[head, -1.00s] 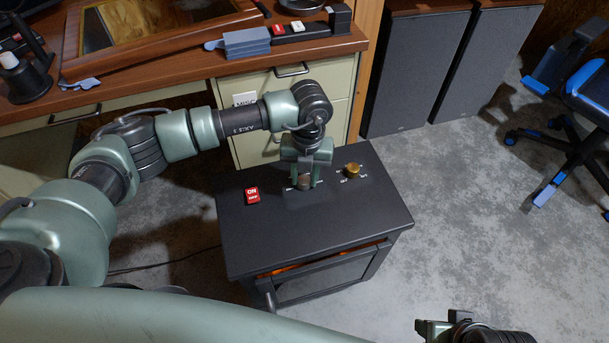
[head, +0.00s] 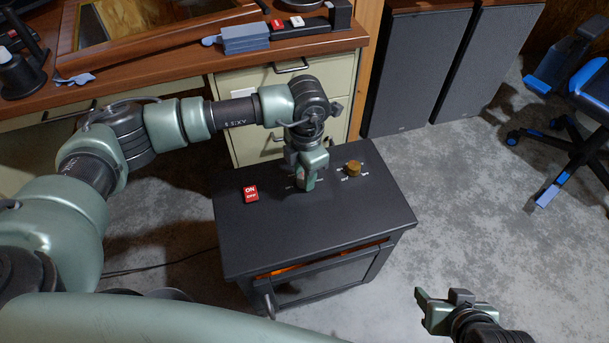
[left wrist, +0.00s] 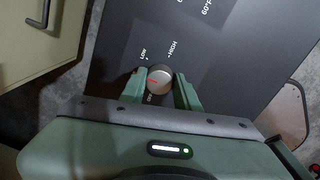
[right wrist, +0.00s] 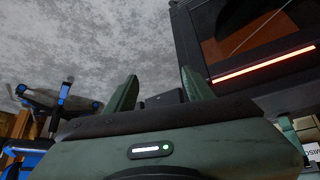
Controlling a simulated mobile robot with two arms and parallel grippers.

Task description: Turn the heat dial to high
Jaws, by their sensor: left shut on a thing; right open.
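The heat dial (left wrist: 159,80) is a round grey knob with a red pointer line, on top of a black heater cabinet (head: 330,230). LOW and HIGH are printed beyond it, and a third label lies nearer the gripper. The red line points to the left in the left wrist view, not at HIGH. My left gripper (head: 306,184) reaches down and is shut on the dial, one finger on each side; it also shows in the left wrist view (left wrist: 162,88). In the head view the gripper mostly hides the dial. My right gripper (head: 432,305) is open and empty, right of the cabinet's front.
A brass knob (head: 353,168) sits right of the dial on the cabinet top. A red ON switch (head: 251,193) is to the left. An orange glow shows at the cabinet front. A wooden desk (head: 180,75) with drawers stands behind.

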